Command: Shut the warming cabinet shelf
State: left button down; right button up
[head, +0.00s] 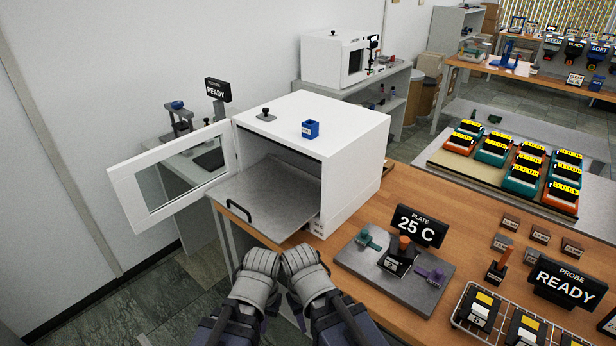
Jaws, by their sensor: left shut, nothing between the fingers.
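The warming cabinet (355,155) is a white box on the wooden bench with its front open. Its framed, windowed door (122,190) is swung wide out to the left. The grey shelf (275,205) is pulled out through the opening, with a black handle (239,211) at its front left edge. My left gripper (262,256) is shut and empty, in front of and below the shelf in the picture, apart from the handle. My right gripper (300,256) is close beside it on the right; its jaws cannot be made out.
A blue holder (310,129) and a black knob (266,115) are on the cabinet top. Right of the cabinet, a grey plate (365,270) with small tools and a "25 C" sign (418,226) stand on the bench. A wire rack (462,318) is at the lower right.

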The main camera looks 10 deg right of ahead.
aim_at(276, 198)
jog(key=j+z, duration=0.5)
jog(key=k+j+z, duration=0.15)
jog(key=j+z, duration=0.3)
jog(key=k+j+z, duration=0.2)
jog(key=j+z, duration=0.3)
